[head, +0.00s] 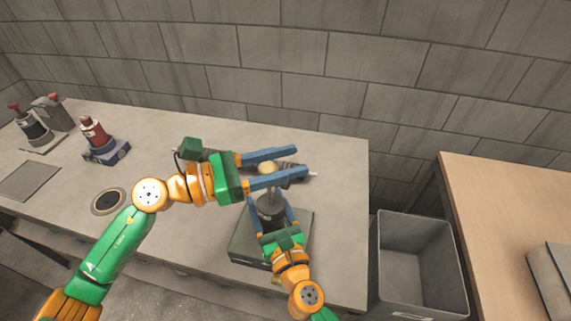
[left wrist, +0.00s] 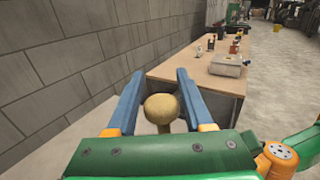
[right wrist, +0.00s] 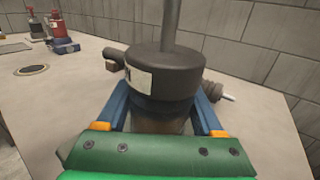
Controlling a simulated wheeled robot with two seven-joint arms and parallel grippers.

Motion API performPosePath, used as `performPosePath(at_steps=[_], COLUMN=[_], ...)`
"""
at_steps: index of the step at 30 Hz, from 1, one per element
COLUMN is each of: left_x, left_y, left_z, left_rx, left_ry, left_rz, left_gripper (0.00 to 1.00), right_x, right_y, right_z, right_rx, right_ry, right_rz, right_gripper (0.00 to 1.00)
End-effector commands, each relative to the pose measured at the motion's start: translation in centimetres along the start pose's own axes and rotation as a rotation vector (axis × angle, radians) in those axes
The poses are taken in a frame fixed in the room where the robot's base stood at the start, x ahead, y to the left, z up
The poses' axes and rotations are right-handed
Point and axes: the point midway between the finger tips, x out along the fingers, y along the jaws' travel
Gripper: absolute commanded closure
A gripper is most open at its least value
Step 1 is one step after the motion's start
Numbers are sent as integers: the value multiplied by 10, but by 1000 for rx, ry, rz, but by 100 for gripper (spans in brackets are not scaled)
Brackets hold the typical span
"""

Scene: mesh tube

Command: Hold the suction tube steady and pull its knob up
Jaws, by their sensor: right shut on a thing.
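A round tan knob (head: 268,167) tops the rod and also shows in the left wrist view (left wrist: 160,108). My left gripper (head: 301,161) is open, with its blue fingers on either side of the knob and visible gaps between. My right gripper (head: 269,207) is shut on the tube body below the cap.
A dark tool with a green end (head: 188,149) lies behind. A red bottle-like item (head: 93,132) stands at left. A grey bin (head: 420,265) and wooden table (head: 510,205) are at right.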

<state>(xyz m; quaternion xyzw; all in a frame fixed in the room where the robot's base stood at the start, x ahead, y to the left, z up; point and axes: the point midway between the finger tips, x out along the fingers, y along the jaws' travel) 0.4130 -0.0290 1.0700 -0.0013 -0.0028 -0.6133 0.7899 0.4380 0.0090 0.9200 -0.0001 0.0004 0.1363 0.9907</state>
Motion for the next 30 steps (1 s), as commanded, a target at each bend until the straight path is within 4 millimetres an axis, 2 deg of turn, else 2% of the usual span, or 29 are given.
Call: performPosePath(at_steps=[1, 2, 14, 16, 20, 24, 27, 30], left_x=[0, 0, 0, -6, -36, -76, -99, -113], left_y=[0, 0, -1, 0, 0, 0, -1, -1], left_z=[-1, -1, -3, -3, -4, -3, -3, -2], left_rx=[-1, -1, -2, -2, -4, -2, -3, -3], left_ry=[1, 2, 5, 7, 9, 9, 8, 6], left_rz=[-1, -1, -2, -1, 3, 1, 0, 0], left_gripper=[33, 29, 29, 29, 29, 29, 29, 29], right_x=[-1, -1, 0, 0, 0, 0, 0, 0], right_y=[0, 0, 0, 0, 0, 0, 1, 1], right_z=[-2, -2, -2, -2, -1, -1, -1, -1], right_rx=[-1, -1, -1, -1, -1, -1, 0, 0], right_ry=[5, 5, 3, 3, 2, 2, 2, 1], right_rz=[0, 0, 1, 1, 1, 1, 2, 2], right_gripper=[98, 98, 98, 98, 98, 98, 98, 98])
